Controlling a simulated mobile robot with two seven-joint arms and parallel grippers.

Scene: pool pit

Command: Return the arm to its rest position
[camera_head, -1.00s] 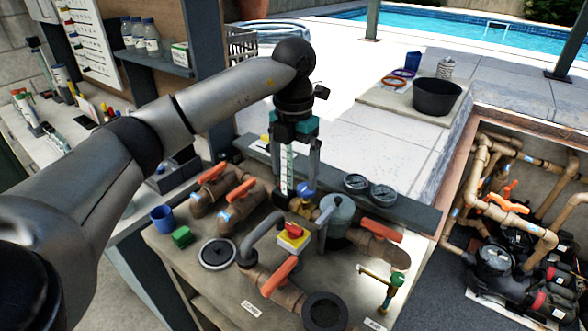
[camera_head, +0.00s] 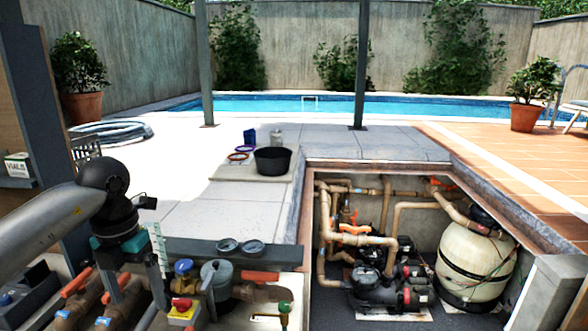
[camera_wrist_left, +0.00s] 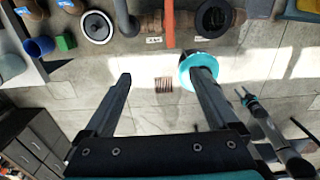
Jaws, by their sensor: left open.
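My left arm comes in from the left in the head view. Its gripper (camera_head: 135,288) points down with two dark fingers spread apart and nothing between them. It appears in front of the left part of the pipe bench, and its fingers cover some of the pipework. In the left wrist view the open gripper (camera_wrist_left: 163,76) shows with paved floor between its fingers. A white and teal round thing (camera_wrist_left: 203,58) shows at the right fingertip; I cannot tell if they touch.
A white graduated strip (camera_head: 158,243) stands beside the gripper. Beyond are a pump pit with a cream tank (camera_head: 476,262), a black tub (camera_head: 272,160) and the pool. Open paving lies behind the bench.

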